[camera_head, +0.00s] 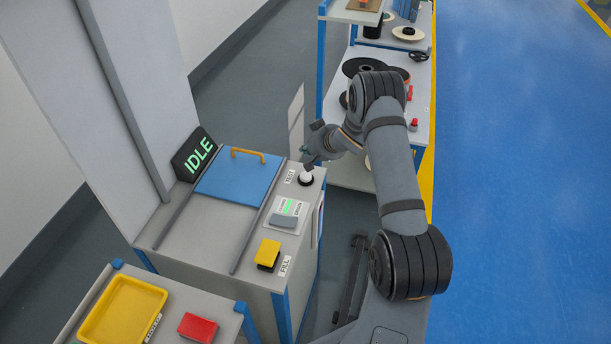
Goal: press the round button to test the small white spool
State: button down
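The round white button (306,178) sits in a dark ring at the far right corner of the grey test machine's top, beside a small label. My gripper (308,160) is just above and behind the button in the picture, its tip pointing down towards it. I cannot tell whether it touches the button, and its fingers are too small to read as open or shut. The machine's blue lid (238,178) is closed, with a yellow handle. A display (194,155) reads IDLE in green. No small white spool shows on the machine; the space under the lid is hidden.
A yellow tray (124,310) and red block (198,328) are at front left. A shelf (424,90) with several spools stands behind.

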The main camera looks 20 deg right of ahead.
aim_at(307, 177)
jog(key=shift+f, duration=0.1)
notch_tip(307, 177, down, 9)
jog(key=b, duration=0.8)
dwell(1.4)
jog(key=shift+f+b, duration=0.25)
jog(key=shift+b, duration=0.05)
jog(key=shift+f+b, duration=0.35)
jog(key=shift+f, duration=0.15)
dwell(0.7)
jog(key=shift+r, duration=0.15)
jog(key=shift+r+p, duration=0.8)
jog(key=shift+p, duration=0.05)
notch_tip(307, 177, up, 5)
jog(key=p, duration=0.4)
